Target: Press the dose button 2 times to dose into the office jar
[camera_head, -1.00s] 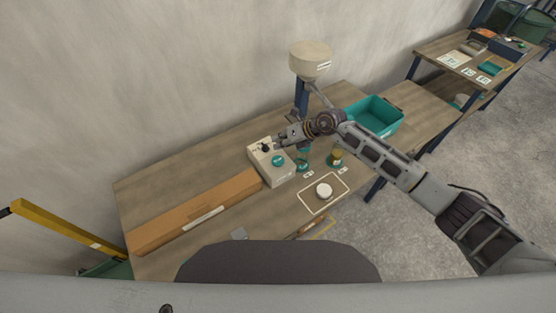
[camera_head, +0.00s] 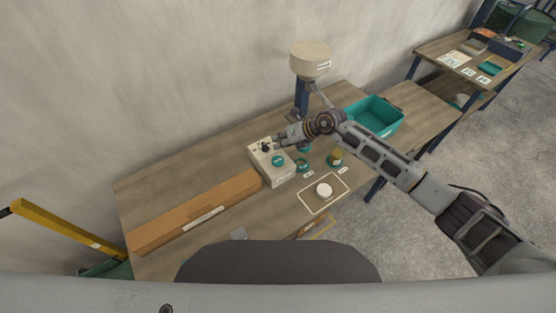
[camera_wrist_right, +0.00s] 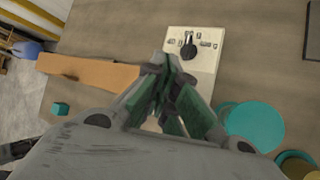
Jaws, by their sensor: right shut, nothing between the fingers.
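A pale control box (camera_head: 283,176) with a round teal button (camera_head: 278,160) and a black knob (camera_head: 265,147) stands on the table. In the right wrist view the black knob (camera_wrist_right: 188,48) shows on its panel, and my gripper hides the button.
A cream hopper (camera_head: 310,60) stands on a post behind my right wrist. A teal bin (camera_head: 374,116) is at the right. A long brown box (camera_head: 190,213) lies at the left. A white round thing (camera_head: 324,190) sits in an outlined area in front.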

